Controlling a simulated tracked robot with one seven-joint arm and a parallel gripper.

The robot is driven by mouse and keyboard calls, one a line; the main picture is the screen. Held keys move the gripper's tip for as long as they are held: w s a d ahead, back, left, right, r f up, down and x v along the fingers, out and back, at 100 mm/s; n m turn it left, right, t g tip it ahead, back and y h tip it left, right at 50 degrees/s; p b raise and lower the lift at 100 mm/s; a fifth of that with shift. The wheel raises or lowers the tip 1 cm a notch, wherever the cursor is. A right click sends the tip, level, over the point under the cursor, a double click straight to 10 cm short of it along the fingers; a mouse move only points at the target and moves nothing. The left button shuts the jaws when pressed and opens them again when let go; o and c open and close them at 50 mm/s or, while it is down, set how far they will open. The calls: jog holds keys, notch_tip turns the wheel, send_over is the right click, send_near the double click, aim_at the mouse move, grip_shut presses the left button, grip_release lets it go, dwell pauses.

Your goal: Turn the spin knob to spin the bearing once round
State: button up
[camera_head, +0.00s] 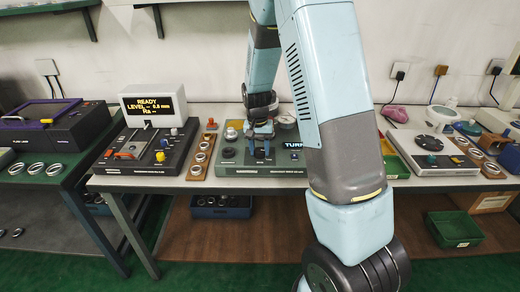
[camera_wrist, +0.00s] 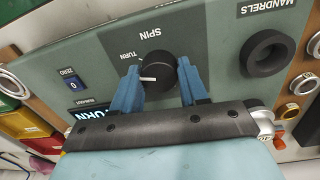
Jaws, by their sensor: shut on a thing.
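The black spin knob (camera_wrist: 158,72) sits on the grey-green face of the bearing tester (camera_wrist: 200,48), below the word SPIN in the wrist view. A white pointer mark on it is turned to the left, near the label TURN. My gripper (camera_wrist: 160,84) has its two blue fingers on either side of the knob and is shut on it. In the head view my gripper (camera_head: 262,150) is over the tester (camera_head: 275,169) on the bench, and the arm covers part of the machine. A lit display (camera_head: 295,145) reads TURN. The bearing itself cannot be made out clearly.
A black mandrel holder (camera_wrist: 267,53) stands right of the knob. A wooden strip with rings (camera_head: 201,157) lies left of the tester. A machine with a READY display (camera_head: 154,105) stands further left, and a white device (camera_head: 432,150) is at right. A green tray (camera_head: 393,160) is close beside my arm.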

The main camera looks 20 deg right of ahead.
aim_at(258, 150)
jog(key=shift+m, duration=1.5)
jog(key=o, duration=1.1)
jog(key=shift+c, duration=0.2)
notch_tip(258, 150, up, 14)
jog(key=shift+w+a+f, duration=0.15)
jog(key=shift+w+a, duration=0.1)
